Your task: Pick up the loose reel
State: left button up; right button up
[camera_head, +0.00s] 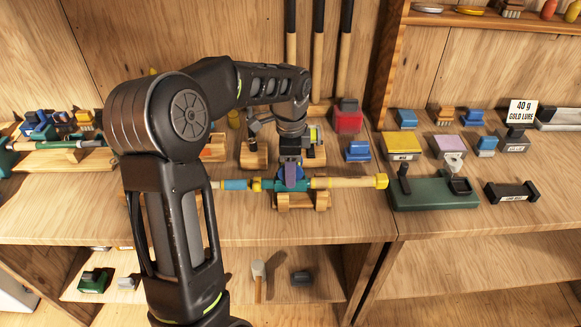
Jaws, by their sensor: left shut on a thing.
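My left arm comes up in the foreground and bends over to the right. Its left gripper (290,162) points down, shut on a small purple piece (291,178) that looks like part of the reel. This piece is at the middle of a rod, and I cannot tell whether it touches the rod. The rod (335,183), with yellow and blue grip sections and teal in the middle, lies across a wooden stand (303,199). The fingertips and the rest of the reel are largely hidden. My right gripper is not in view.
A green scale-like stand (432,194) and a black bar holder (511,192) are at the right. Yellow (404,142) and purple (450,143) boxes stand behind. A red box (347,117) is at the back. Another wooden rack (60,158) is at the left. The counter's front is clear.

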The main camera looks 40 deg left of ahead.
pick_arm(q)
grip_shut()
notch_tip(320, 180, up, 10)
jog(key=shift+r+b, duration=0.1)
jog(key=shift+b, duration=0.55)
dwell(0.4)
